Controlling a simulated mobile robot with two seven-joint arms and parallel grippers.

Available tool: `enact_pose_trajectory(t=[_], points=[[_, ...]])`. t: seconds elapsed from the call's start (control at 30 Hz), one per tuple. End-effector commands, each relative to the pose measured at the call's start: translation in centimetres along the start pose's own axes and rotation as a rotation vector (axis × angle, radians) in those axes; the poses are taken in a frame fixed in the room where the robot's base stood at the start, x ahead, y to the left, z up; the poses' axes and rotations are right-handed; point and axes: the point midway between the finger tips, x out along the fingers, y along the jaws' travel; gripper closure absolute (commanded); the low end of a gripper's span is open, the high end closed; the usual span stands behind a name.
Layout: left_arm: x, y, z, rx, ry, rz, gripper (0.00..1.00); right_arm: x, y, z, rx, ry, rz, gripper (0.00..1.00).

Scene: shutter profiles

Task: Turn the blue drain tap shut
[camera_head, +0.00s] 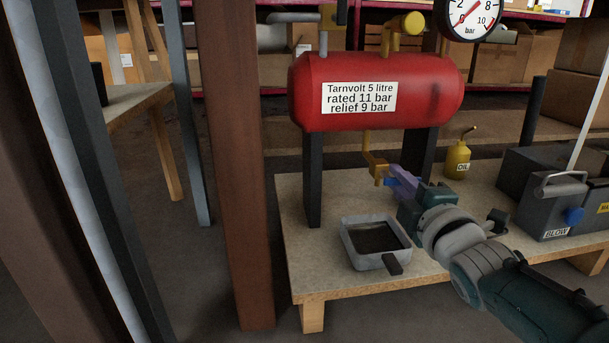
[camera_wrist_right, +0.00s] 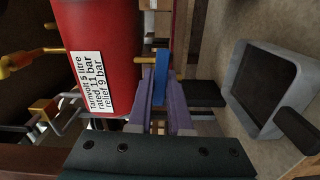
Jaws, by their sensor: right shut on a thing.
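The blue drain tap (camera_head: 391,181) is at the end of the brass drain pipe (camera_head: 374,163) under the red air tank (camera_head: 400,75). My right gripper (camera_head: 402,185), with purple fingers, is shut on the tap handle. In the right wrist view the blue handle (camera_wrist_right: 161,72) is a flat bar standing between the two purple fingers (camera_wrist_right: 161,98), and its brass stem meets it from the left. The fingers cover part of the handle in the head view. I cannot tell from these frames whether the tap is open or shut. My left gripper is not in view.
A grey drip tray (camera_head: 348,246) with a dark inside stands on the bench (camera_head: 300,270), below and left of the gripper. A yellow oil can (camera_head: 457,160) stands behind it. A grey box (camera_head: 541,200) labelled BLOW stands right. The pressure gauge (camera_head: 475,14) is above the tank.

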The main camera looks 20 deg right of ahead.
Motion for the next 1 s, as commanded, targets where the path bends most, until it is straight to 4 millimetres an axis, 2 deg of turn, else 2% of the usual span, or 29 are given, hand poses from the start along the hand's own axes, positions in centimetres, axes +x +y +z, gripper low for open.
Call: enact_pose_trajectory(t=[0.3, 0.73, 0.77, 1.0], points=[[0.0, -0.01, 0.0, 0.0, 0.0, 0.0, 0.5, -0.02, 0.1, 0.04, -0.079, -0.001, 0.0, 1.0], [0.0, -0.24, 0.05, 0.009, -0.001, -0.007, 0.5, -0.01, 0.14, 0.02, -0.088, 0.0, 0.0, 1.0], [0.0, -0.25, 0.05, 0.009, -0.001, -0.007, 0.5, 0.0, 0.14, 0.01, -0.088, 0.0, 0.0, 0.8], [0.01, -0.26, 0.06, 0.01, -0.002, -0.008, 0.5, 0.0, 0.14, 0.0, -0.086, 0.0, 0.001, 0.53]])
